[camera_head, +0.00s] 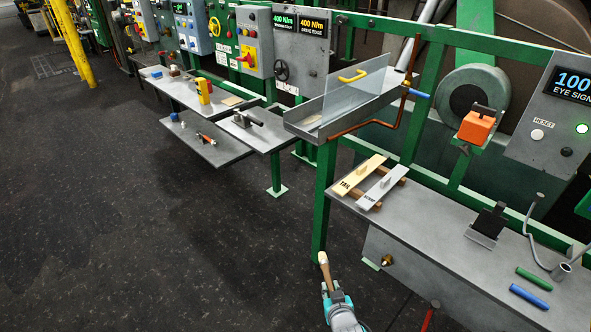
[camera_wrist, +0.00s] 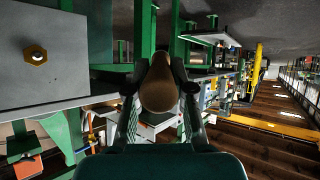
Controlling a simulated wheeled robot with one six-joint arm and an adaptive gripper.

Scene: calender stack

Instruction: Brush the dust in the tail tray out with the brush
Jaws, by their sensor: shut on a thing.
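My gripper (camera_head: 330,292) is at the bottom of the head view, in front of the right workbench and low beside its front left leg. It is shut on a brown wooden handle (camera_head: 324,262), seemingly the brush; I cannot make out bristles. In the wrist view the rounded end of the handle (camera_wrist: 160,88) sits between both fingers. A long metal tray (camera_head: 355,112) with a clear upright panel and yellow handle, seemingly the tail tray, is above and right of my gripper, well apart from it. A small tan patch (camera_head: 312,121) shows at its left end; I cannot tell if it is dust.
The right bench (camera_head: 440,232) carries two labelled plates (camera_head: 370,180), a black stand (camera_head: 487,222) and green and blue rods (camera_head: 530,296). A copper pipe (camera_head: 405,110) runs beside the tray. Lower shelves (camera_head: 205,140) stand left. The dark floor (camera_head: 160,240) at left is clear.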

